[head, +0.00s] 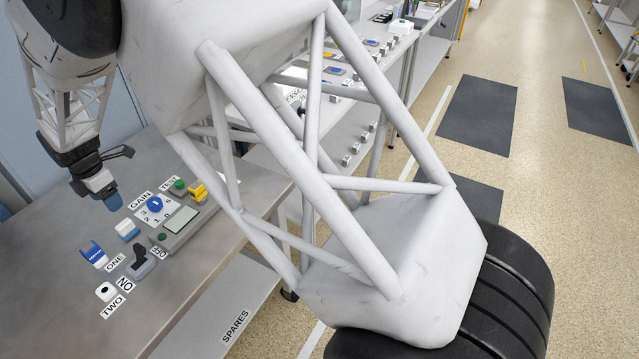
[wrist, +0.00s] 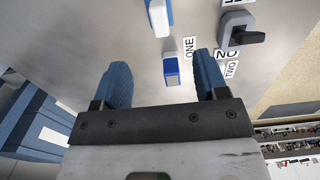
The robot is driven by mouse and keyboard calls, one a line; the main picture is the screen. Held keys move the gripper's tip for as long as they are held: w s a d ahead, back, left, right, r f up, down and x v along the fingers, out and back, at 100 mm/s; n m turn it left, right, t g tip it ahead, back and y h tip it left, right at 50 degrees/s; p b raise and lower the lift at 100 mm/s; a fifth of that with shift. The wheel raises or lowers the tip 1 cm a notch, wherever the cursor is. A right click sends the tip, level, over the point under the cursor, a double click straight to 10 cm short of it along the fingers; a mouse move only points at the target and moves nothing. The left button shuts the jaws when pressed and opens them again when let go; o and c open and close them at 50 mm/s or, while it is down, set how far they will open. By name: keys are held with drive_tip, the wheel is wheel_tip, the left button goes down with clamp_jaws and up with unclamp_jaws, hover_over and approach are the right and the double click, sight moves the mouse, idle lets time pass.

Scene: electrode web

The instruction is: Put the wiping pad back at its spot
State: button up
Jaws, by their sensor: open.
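My gripper (head: 112,201) is open and empty above the grey bench, its blue fingers apart in the wrist view (wrist: 163,82). Two small blue-and-white pieces lie on the bench; I cannot tell for sure which is the wiping pad. One is a dark blue and white block (head: 94,254) beside the label ONE; in the wrist view this block (wrist: 171,72) shows between the fingers, apart from them. The other is a light blue and white piece (head: 127,230) nearer the control panel, also at the top of the wrist view (wrist: 159,18). No marked pad spot is clear.
A dark lever switch (head: 140,261) stands by the NO label. A white round piece (head: 106,291) is beside the label TWO. The panel (head: 178,224) has a blue GAIN knob (head: 155,204), a green button and a yellow part. The front-left bench (head: 50,310) is clear.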

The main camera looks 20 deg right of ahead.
drive_tip(key=s+d+r+m, duration=0.35)
drive_tip(key=d+r, duration=0.25)
drive_tip(key=d, duration=0.5)
drive_tip(key=s+d+r+m+t, duration=0.15)
drive_tip(key=d+r+m, duration=0.4)
drive_tip(key=d, duration=0.55)
drive_tip(key=s+d+r+m, duration=0.4)
drive_tip(key=d+r, duration=0.3)
drive_tip(key=d, duration=0.4)
drive_tip(key=s+d+m+t, duration=0.1)
drive_tip(key=s+d+m, duration=1.3)
drive_tip(key=s+d, duration=0.7)
drive_tip(key=s, duration=0.3)
drive_tip(key=shift+s+r, duration=0.15)
drive_tip(key=shift+s, duration=0.25)
drive_tip(key=shift+a, duration=0.1)
drive_tip(key=shift+c, duration=0.3)
